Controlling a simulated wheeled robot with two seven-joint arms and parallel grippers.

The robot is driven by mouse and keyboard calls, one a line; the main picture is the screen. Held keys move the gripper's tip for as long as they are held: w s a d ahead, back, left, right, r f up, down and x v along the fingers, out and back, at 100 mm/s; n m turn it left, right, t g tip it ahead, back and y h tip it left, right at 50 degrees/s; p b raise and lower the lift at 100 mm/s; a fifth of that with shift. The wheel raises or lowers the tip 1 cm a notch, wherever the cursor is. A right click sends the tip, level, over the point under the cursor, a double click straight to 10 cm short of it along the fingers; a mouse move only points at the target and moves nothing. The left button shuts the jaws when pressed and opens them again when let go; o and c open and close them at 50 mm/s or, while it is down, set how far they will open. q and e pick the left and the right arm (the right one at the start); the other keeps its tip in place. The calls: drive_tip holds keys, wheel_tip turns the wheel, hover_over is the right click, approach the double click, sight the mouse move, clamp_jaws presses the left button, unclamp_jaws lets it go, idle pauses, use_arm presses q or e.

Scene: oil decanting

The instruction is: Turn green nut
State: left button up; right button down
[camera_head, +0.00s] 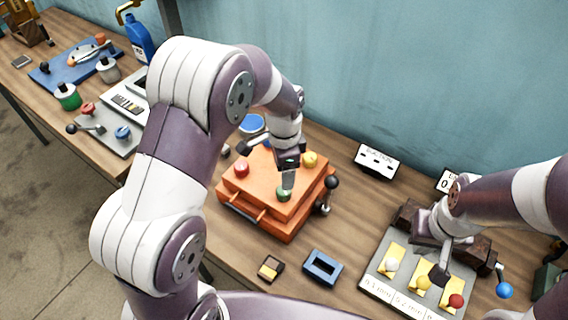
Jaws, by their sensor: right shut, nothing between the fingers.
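An orange box (262,222) stands on the wooden table in the middle of the view. The green nut (283,195) is on its top, near the front right. A red nut (241,169) and a yellow nut (310,159) are also on the top. My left gripper (288,182) points down right over the green nut, with its tip at or just above it. I cannot tell whether its fingers are open or around the nut. My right gripper (439,274) is shut and empty, above the panel with yellow plates at the right.
The grey panel (385,284) carries white, yellow and red knobs. A black-knobbed lever (331,183) is on the box's right side. A blue frame (323,267) and a small black-and-yellow block (271,268) lie in front. A white socket block (377,161) stands behind.

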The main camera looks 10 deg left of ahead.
use_arm(q)
drive_tip(key=shift+r, duration=2)
drive_tip(key=s+a+f+n+b, duration=0.1)
drive_tip(key=s+a+n, duration=0.2)
drive_tip(key=s+n, duration=0.3)
drive_tip(key=s+a+f+n+t+b, duration=0.1)
drive_tip(key=s+a+f+n, duration=0.1)
drive_tip(key=s+n, duration=0.4)
drive_tip(key=shift+s+a, duration=0.4)
drive_tip(key=shift+s, duration=0.5)
drive_tip(key=shift+s, duration=0.1)
